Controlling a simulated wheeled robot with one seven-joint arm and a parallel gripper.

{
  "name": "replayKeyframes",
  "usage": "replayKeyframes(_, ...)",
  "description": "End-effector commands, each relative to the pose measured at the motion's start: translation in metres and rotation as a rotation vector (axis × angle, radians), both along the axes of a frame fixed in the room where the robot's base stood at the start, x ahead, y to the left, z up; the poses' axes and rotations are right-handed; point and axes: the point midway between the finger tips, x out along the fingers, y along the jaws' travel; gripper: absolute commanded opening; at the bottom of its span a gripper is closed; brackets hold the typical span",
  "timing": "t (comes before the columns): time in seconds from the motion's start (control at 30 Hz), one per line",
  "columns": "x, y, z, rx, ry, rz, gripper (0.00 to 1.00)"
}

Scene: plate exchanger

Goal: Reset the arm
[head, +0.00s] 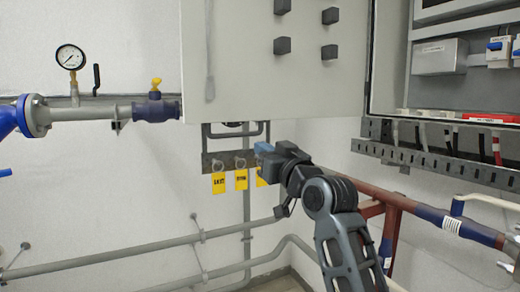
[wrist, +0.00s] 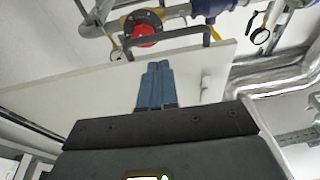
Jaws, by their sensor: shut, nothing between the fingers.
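My arm reaches up from the lower right in the head view. My gripper (head: 263,148) is at its end, just below the open cabinet door and in front of the rack with yellow tags. In the wrist view its blue fingers (wrist: 156,85) are together with nothing between them. They overlap the pale door panel (wrist: 95,88) in that view; I cannot tell whether they touch it. One yellow tag (head: 262,177) is partly hidden behind my gripper.
The grey cabinet door (head: 240,70) hangs open above my gripper. The open cabinet (head: 440,88) with switches is at right. Two more yellow tags (head: 218,183) hang at left. A pressure gauge (head: 70,57) and pipes line the left wall. Brown-red pipes (head: 400,203) run beside my arm.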

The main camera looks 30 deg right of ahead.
Motion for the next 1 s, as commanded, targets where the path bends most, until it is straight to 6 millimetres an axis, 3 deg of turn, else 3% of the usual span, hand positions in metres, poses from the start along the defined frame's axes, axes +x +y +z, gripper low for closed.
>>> replayKeyframes(0.4, -0.06, -0.002, -0.013, 0.0, 0.0, -0.001, 0.0)
replayKeyframes(0.73, -0.07, -0.002, -0.016, 0.001, 0.002, -0.002, 0.0)
replayKeyframes(0.87, -0.077, 0.001, -0.04, 0.012, 0.022, -0.008, 0.0)
replayKeyframes(1.0, -0.099, 0.006, -0.092, 0.034, 0.062, -0.026, 0.0)
